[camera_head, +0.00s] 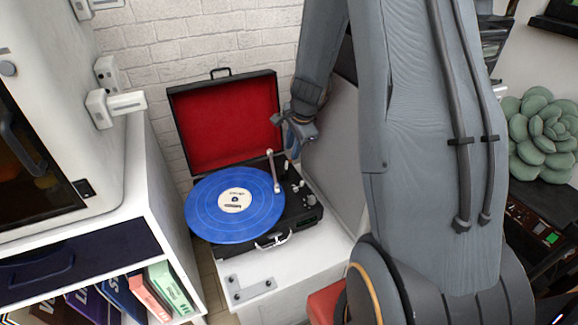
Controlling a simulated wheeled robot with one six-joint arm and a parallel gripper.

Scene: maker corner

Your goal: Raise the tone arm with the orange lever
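A suitcase record player (294,216) stands on a white cabinet, its red-lined lid (225,122) open against the brick wall. A blue record (262,207) with a pale label lies on it. The tone arm (273,171) is a thin pale bar at the record's right edge; I cannot tell whether its tip touches the record. My gripper (291,142) is just behind and above the player's right back corner, near the tone arm's back end. It is small and partly dark here, so its finger opening is unclear. I cannot make out the orange lever; it may be hidden by the gripper.
A white panel (330,150) stands close to the right of the player. A white shelf unit (150,215) with books is at left. A grey-white bracket (250,287) lies on the cabinet front. A green succulent (545,130) is at right, beyond my arm.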

